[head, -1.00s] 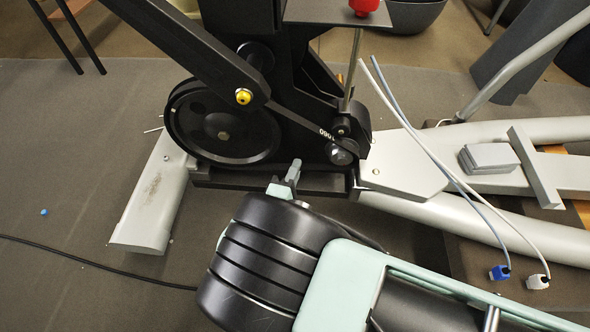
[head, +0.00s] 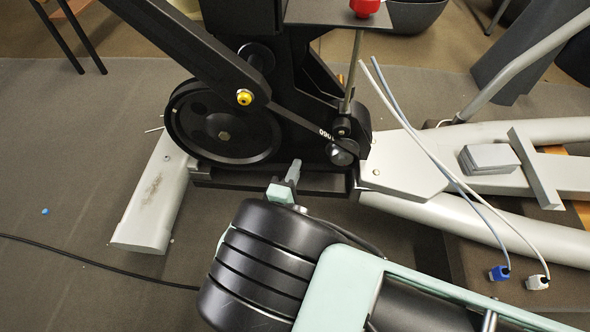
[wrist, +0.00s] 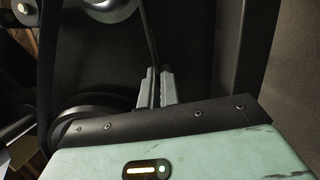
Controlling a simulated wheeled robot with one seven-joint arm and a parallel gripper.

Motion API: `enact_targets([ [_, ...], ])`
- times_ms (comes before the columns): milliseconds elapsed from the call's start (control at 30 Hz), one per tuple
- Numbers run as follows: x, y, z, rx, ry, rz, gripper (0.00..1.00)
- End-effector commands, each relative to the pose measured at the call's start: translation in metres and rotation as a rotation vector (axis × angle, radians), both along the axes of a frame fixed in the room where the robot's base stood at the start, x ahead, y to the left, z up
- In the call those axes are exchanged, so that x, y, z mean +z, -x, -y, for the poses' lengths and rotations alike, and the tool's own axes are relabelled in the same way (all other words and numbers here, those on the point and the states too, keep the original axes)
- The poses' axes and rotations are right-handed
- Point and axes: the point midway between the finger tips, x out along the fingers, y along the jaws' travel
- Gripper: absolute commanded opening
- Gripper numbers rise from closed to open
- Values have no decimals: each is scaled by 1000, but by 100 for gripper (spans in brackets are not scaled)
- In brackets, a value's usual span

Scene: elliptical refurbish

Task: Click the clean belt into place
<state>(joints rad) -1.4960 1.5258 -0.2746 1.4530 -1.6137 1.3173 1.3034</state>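The black belt (head: 300,121), marked with pale digits, runs between a large black pulley (head: 225,134) at left and a small pulley (head: 342,153) at right on the elliptical's drive. My gripper (head: 293,170) is at the lower side of the drive, between the two pulleys. In the wrist view, its grey fingers (wrist: 157,86) are close together, with a thin dark strand of the belt (wrist: 151,40) edge-on between them. The fingers look shut on that strand. The lower belt run is hard to see against the black housing. I cannot tell whether the belt is fully seated on both pulleys.
White and blue cables (head: 432,155) hang over the grey frame at right. A grey foot (head: 152,200) stands at left. A black cable (head: 100,268) crosses the floor.

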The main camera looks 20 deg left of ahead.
Motion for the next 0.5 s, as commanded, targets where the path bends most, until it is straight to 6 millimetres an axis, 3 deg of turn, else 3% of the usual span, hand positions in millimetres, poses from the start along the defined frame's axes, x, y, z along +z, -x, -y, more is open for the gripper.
enact_targets([
  [500,0,-6,-1,0,-1,1,0],
])
